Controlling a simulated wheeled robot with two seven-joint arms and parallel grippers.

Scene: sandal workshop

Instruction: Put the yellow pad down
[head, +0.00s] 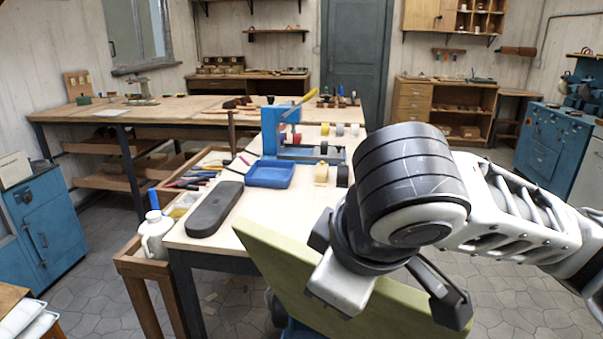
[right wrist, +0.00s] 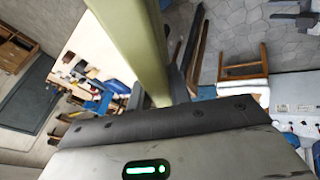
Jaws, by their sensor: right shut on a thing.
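The yellow pad (head: 278,258) is a large, flat olive-yellow board in the lower middle of the head view. It is tilted and overlaps the right edge of the workbench (head: 222,247) in the picture; I cannot tell whether it touches the bench. My right gripper (head: 388,296) is shut on the pad, with the arm coming in from the right and hiding part of it. In the right wrist view the pad (right wrist: 138,38) runs up from between the fingers (right wrist: 160,92). My left gripper is in neither view.
The front middle of the benchtop is clear.

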